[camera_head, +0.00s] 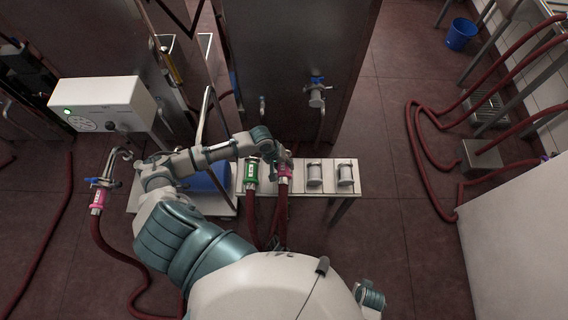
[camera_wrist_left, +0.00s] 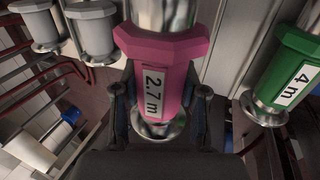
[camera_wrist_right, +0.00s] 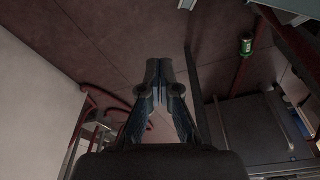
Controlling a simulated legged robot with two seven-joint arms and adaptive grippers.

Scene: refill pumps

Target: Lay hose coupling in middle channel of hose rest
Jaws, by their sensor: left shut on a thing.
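A pink hose coupling (camera_wrist_left: 172,92) labelled 2.7 m fills the middle of the left wrist view. My left gripper (camera_wrist_left: 160,100) is shut around it, one finger on each side. In the head view this coupling (camera_head: 284,172) is at the bench, with its red hose running down toward me. A green coupling (camera_wrist_left: 295,72) labelled 4 m is beside it; it also shows in the head view (camera_head: 250,174). I cannot make out the hose rest's channels or whether the pink coupling touches a surface. My right gripper (camera_wrist_right: 156,85) is shut and empty, away from the bench.
Two grey cylinders (camera_head: 314,173) stand on the white bench (camera_head: 329,190) right of the pink coupling. A blue cylinder (camera_head: 205,180) is at its left. Another hose fitting (camera_head: 98,197) with a blue handle is at far left. A dark cabinet (camera_head: 290,60) rises behind.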

